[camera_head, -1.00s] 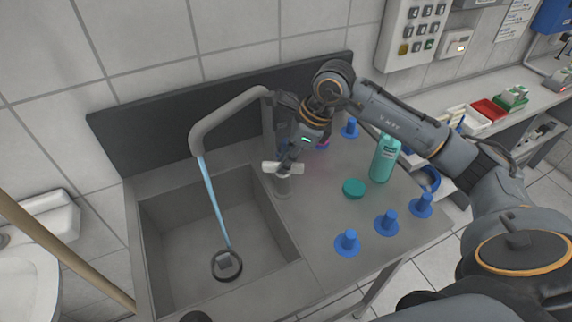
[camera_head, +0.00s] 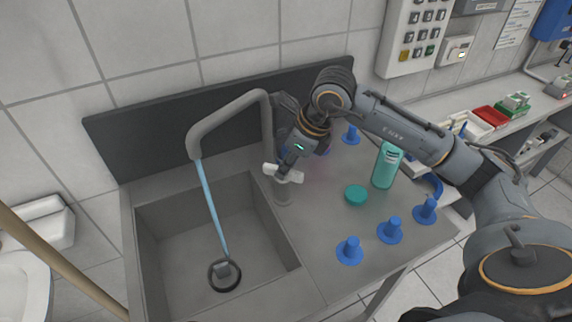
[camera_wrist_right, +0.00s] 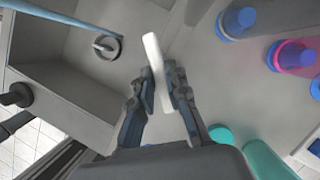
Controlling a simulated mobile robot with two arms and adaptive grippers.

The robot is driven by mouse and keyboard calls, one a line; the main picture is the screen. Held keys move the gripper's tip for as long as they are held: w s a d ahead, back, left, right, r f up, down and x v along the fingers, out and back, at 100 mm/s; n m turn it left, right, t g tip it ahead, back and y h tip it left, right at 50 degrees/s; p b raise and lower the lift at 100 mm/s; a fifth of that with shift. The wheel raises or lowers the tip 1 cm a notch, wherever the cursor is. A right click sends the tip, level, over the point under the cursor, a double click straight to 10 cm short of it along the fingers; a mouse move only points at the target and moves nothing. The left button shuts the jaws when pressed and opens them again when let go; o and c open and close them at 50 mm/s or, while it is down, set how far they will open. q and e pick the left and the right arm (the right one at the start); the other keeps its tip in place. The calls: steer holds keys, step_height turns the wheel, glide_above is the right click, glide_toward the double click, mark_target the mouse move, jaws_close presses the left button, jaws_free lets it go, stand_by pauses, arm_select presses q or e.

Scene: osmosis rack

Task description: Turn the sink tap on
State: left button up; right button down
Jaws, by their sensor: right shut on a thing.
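The sink tap has a grey curved spout (camera_head: 228,116) over the sink basin (camera_head: 165,265). A blue stream of water (camera_head: 210,205) runs from the spout down to the drain (camera_head: 224,273). The tap's white lever (camera_head: 285,175) sits on a short grey post (camera_head: 283,194) right of the basin. My right gripper (camera_head: 287,166) is at the lever. In the wrist view the lever (camera_wrist_right: 153,52) stands between the fingers of my right gripper (camera_wrist_right: 164,92), which are shut on it. My left gripper is not in view.
Several blue pegs (camera_head: 350,251) stand on the counter right of the basin. A teal bottle (camera_head: 386,166) and a teal round cap (camera_head: 356,195) are near my right forearm. A dark backsplash (camera_head: 130,137) stands behind the sink.

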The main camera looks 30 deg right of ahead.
steer(key=c, duration=1.3)
jaws_free()
steer(key=shift+s+f, duration=0.1)
steer(key=shift+f, duration=0.05)
steer(key=shift+c, duration=0.2)
steer(key=v, duration=1.2)
